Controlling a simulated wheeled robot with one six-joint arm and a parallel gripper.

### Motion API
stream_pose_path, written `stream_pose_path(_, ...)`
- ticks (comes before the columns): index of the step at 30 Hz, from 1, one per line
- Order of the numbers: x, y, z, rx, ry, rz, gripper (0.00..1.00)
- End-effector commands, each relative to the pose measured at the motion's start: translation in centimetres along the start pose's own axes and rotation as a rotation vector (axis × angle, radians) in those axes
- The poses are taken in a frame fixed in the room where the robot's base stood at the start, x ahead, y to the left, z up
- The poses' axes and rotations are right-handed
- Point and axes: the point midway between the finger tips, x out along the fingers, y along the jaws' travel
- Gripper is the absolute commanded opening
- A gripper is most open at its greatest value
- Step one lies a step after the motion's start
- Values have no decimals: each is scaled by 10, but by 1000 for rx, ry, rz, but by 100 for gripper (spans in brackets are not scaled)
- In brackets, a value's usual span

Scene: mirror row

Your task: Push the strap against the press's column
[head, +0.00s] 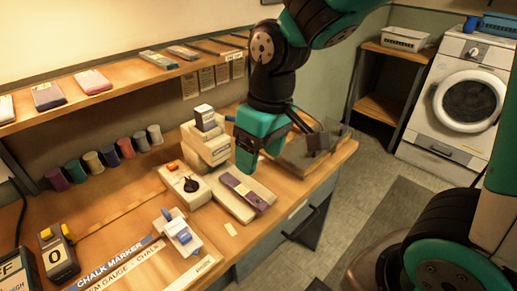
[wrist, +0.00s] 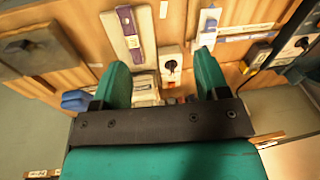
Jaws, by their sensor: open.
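The purple strap (head: 246,190) lies lengthwise on a pale slab (head: 229,202) on the bench; it also shows at the top of the wrist view (wrist: 128,22). A cream, blocky upright machine (head: 207,148), which looks like the press, stands behind the slab; it shows between my fingers in the wrist view (wrist: 145,88). Whether the strap's far end touches its column I cannot tell. My gripper (head: 248,158) is open and empty, pointing down above the bench beside the machine and the strap's far end. Its fingers in the wrist view (wrist: 162,80) hide part of the machine.
A white box with a black knob (head: 184,186) stands left of the slab. A blue-and-white device (head: 180,232) is nearer the front. A grey plate with a dark block (head: 312,150) lies to the right. Coloured spools (head: 108,155) line the back.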

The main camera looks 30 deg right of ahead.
Motion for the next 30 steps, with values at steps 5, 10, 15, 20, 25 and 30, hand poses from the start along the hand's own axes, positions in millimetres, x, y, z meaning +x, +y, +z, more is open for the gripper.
stream_pose_path(5,24,40,-28,73,-52,91,68)
stream_pose_path(10,34,57,-38,101,-70,132,68)
stream_pose_path(15,35,59,-38,104,-71,137,68)
stream_pose_path(20,35,58,-38,103,-71,136,68)
stream_pose_path(25,45,60,-37,103,-74,135,68)
stream_pose_path(30,72,63,-34,104,-77,134,68)
